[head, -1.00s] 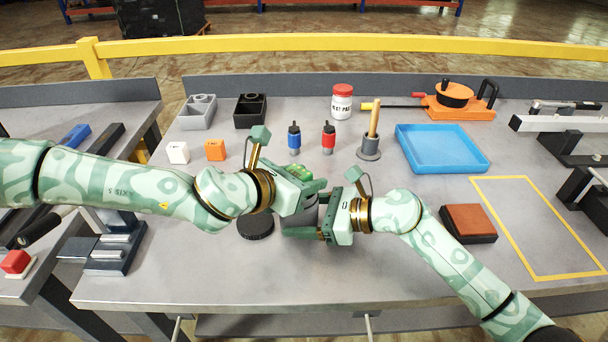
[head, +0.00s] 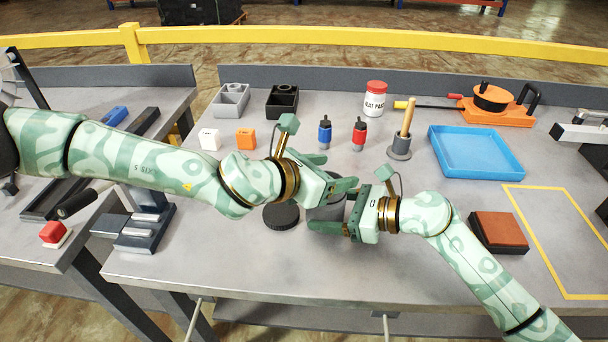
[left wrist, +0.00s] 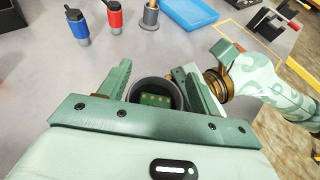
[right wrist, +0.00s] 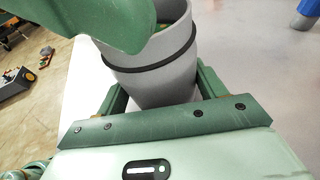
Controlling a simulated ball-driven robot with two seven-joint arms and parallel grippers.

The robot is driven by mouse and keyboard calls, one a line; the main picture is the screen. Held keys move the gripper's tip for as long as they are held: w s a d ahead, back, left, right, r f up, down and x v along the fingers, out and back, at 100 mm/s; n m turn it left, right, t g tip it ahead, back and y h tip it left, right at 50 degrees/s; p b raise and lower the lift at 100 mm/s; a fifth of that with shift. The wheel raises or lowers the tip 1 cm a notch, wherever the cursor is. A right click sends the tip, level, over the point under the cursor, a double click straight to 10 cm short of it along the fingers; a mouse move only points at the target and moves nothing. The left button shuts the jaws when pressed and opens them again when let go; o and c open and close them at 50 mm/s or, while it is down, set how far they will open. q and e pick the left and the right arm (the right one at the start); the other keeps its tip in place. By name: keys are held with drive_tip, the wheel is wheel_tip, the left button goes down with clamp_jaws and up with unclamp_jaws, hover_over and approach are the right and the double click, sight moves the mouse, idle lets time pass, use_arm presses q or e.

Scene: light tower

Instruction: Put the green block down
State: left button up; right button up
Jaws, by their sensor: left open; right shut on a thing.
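The green block (left wrist: 155,100) with gold dots lies inside a grey cup (right wrist: 150,82), seen through its mouth in the left wrist view. A bit of green also shows inside the cup in the right wrist view. The cup has a dark band and is partly hidden in the head view (head: 326,212). My right gripper (head: 338,210) is shut around the cup from the right. My left gripper (head: 345,187) is open and empty, its fingers at the cup's mouth, one on each side in the left wrist view (left wrist: 158,76).
A black round lid (head: 281,216) lies left of the cup. Blue (head: 325,133) and red (head: 359,134) bottles and a grey holder with a wooden handle (head: 400,148) stand behind. A blue tray (head: 476,172) and a brown-topped block (head: 499,231) are at right.

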use_arm(q)
drive_tip(key=v, duration=1.1)
drive_tip(key=shift+a+f, duration=0.1)
use_arm(e)
drive_tip(key=o, duration=0.8)
